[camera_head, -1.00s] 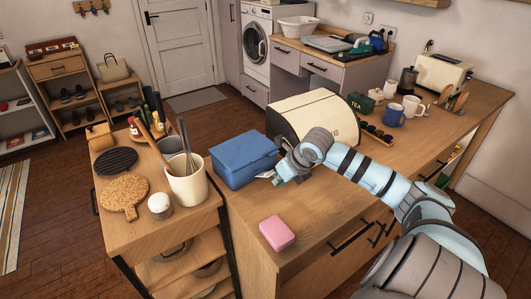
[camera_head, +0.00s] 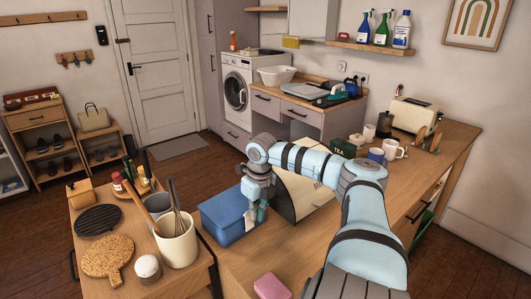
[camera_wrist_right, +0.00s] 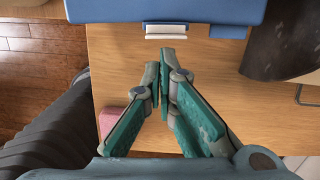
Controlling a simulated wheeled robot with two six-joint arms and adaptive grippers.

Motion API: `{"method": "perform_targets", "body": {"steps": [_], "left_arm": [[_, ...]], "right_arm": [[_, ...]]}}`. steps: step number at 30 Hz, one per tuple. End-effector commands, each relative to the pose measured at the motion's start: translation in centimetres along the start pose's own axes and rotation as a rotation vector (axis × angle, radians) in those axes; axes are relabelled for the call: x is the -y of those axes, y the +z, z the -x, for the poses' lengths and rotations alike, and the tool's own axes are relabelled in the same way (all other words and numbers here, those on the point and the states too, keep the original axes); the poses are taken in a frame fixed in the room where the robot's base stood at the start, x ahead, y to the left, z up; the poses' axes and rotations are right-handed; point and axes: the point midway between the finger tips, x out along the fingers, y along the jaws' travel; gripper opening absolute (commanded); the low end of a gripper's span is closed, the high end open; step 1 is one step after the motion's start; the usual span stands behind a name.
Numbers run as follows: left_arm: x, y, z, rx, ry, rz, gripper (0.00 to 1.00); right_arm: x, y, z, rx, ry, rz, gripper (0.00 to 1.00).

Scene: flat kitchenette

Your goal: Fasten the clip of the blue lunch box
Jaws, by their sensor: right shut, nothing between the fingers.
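The blue lunch box (camera_head: 222,216) stands with its lid down on the wooden counter, left of the bread bin. Its front edge (camera_wrist_right: 200,12) crosses the top of the right wrist view. The pale clip (camera_wrist_right: 166,31) juts from the middle of that edge; I cannot tell whether it is latched. My right gripper (camera_head: 254,217) points down at the box's front right side in the head view. In the wrist view its fingertips (camera_wrist_right: 168,60) are together and empty, just short of the clip, with no clear contact. The arm hides part of the box. My left gripper is out of view.
The cream bread bin (camera_head: 300,195) stands close on the right of the box. A pink sponge (camera_head: 271,286) lies near the counter's front. A utensil crock (camera_head: 176,243) stands on the cart at left. The counter between sponge and box is clear.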

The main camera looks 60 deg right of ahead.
Motion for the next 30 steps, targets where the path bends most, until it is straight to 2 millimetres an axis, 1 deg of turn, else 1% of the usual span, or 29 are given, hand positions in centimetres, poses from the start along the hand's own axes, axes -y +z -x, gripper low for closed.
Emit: {"method": "perform_targets", "body": {"steps": [10,20,22,26,30], "left_arm": [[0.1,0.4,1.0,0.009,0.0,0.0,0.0],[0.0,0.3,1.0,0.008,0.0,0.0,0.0],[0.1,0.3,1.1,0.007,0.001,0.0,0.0],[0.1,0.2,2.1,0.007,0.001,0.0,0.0],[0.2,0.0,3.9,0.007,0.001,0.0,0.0]], "right_arm": [[0.1,0.1,1.6,-0.002,-0.003,0.001,0.0],[0.0,0.2,1.6,-0.002,-0.002,0.002,0.0],[0.0,0.2,1.8,-0.002,-0.002,0.001,0.0],[0.4,0.6,3.4,-0.001,-0.004,-0.004,0.0],[1.0,1.1,6.3,-0.001,-0.005,-0.017,0.0]]}}
